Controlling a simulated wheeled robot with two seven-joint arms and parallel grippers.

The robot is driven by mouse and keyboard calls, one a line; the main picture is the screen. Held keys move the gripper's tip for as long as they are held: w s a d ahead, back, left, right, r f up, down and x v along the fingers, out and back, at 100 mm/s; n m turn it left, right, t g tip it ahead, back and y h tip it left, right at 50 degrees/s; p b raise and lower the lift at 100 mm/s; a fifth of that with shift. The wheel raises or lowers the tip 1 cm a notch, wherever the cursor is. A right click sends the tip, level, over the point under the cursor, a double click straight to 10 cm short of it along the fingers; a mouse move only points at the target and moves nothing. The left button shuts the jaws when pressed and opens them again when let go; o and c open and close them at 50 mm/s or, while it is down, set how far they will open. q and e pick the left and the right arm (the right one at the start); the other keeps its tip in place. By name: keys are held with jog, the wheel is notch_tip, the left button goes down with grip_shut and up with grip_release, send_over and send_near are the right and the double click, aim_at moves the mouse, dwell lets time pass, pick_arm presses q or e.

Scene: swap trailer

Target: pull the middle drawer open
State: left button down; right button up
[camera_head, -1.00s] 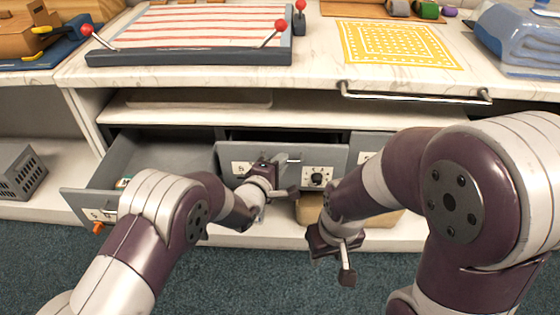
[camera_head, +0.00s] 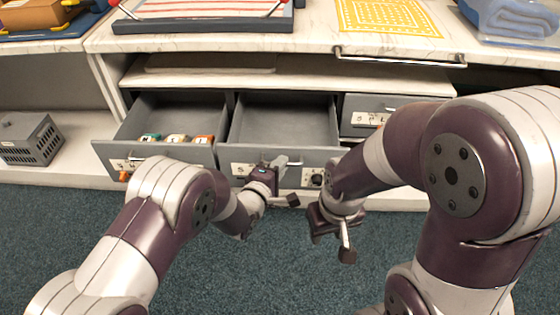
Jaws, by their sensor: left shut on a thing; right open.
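The middle drawer (camera_head: 284,121) is grey and stands well open, with its inside showing empty. Its front panel (camera_head: 240,156) has a label and a dark round knob (camera_head: 317,180) at the right. My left gripper (camera_head: 281,177) is at the middle of this front, shut on the drawer's handle (camera_head: 281,162), which it partly hides. My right gripper (camera_head: 335,233) is open and empty, in front of and to the right of the drawer, apart from it.
The left drawer (camera_head: 205,109) is also open and holds several small coloured items (camera_head: 178,138). The right drawer (camera_head: 362,117) looks shut, partly behind my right arm. A metal rail (camera_head: 400,58) runs along the counter edge above. A grey basket (camera_head: 30,138) stands at left.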

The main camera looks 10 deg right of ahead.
pick_arm(q)
jog(key=c, duration=1.2)
grip_release()
jog(key=p+v, duration=0.3)
jog(key=v, duration=0.9)
jog(key=shift+s+a+p, duration=0.2)
jog(key=shift+s+p, duration=0.1)
jog(key=shift+p, duration=0.1)
